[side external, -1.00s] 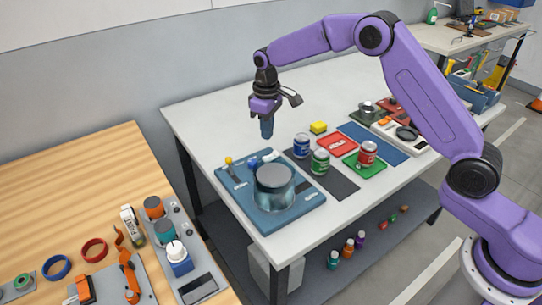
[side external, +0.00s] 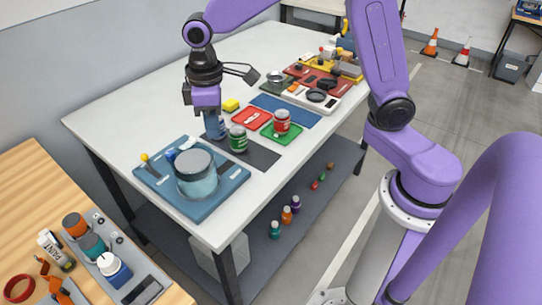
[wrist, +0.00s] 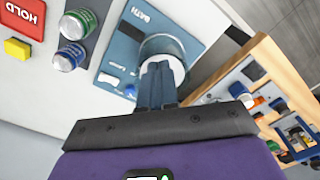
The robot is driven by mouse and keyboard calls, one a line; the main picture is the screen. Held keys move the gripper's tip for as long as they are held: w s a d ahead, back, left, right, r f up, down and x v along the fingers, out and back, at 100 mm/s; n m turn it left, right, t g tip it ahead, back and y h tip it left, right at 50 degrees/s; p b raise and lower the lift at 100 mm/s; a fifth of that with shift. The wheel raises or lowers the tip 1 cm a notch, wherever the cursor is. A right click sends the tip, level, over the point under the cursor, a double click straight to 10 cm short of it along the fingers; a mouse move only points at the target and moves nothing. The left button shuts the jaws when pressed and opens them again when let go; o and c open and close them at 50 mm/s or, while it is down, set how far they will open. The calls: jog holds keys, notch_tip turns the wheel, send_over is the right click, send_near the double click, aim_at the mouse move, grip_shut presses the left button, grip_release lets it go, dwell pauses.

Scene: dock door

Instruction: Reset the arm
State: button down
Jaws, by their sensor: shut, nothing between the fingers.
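My gripper (side external: 214,132) hangs fingers down above the white table (side external: 110,120) in the side view, its blue fingers together and empty. In the wrist view its fingers (wrist: 158,72) overlap the near side of the round bath pot (wrist: 165,44). The pot (side external: 196,174) stands on a blue plate (side external: 225,186) marked BATH. In the side view the fingers stand in front of the place of the blue can and hide most or all of it. The blue can (wrist: 69,57) shows upright and apart from the fingers in the wrist view.
A green can (side external: 238,139) stands on a dark strip; a red can (side external: 282,122) stands on a green mat. A red mat (side external: 251,118) and yellow block (side external: 231,105) lie behind. A wooden bench (side external: 22,190) with tools stands left. The table's back left is clear.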

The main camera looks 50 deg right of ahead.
jog(key=s+d+n, duration=0.2)
jog(key=s+d, duration=0.3)
jog(key=s, duration=0.7)
jog(key=s+d+n, duration=0.1)
jog(key=s+d, duration=0.5)
jog(key=s, duration=0.7)
jog(key=shift+n, duration=0.4)
jog(key=shift+r, duration=0.1)
